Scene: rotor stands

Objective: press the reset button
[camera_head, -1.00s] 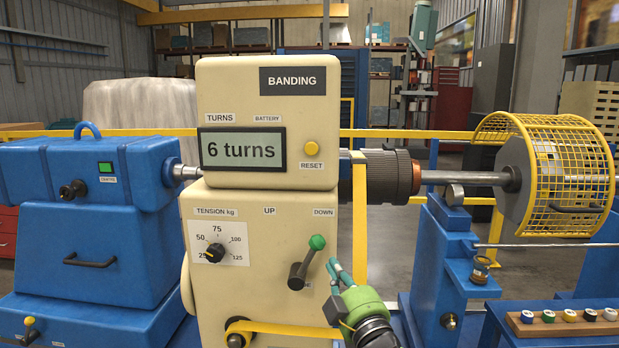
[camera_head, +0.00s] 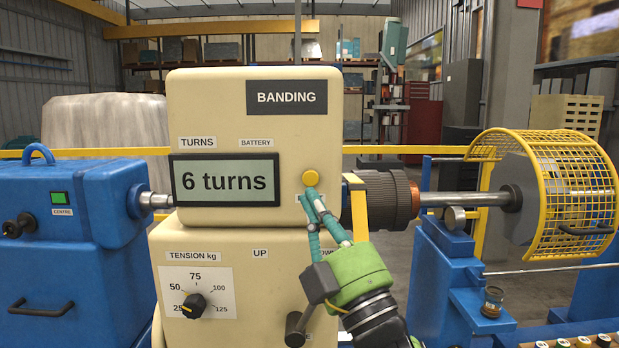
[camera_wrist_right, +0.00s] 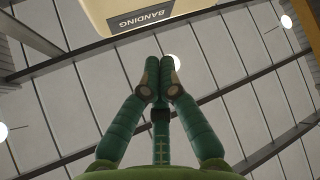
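The yellow reset button (camera_head: 310,177) is on the cream control box (camera_head: 222,115), at the right of the display (camera_head: 225,180), which reads "6 turns". My right gripper (camera_head: 308,193) points up, with its teal fingertips just under the button in the head view. The fingers cover the RESET label. Whether the tips touch the box or the button cannot be told. In the right wrist view the gripper (camera_wrist_right: 160,78) has its tips together with nothing seen between them; the button is not visible there. My left gripper is not in view.
Below are the tension dial (camera_head: 194,302) and a lever (camera_head: 296,328), partly hidden by my right gripper. A dark chuck and shaft (camera_head: 465,198) run right to a yellow cage (camera_head: 575,190). A blue machine (camera_head: 65,215) stands at the left.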

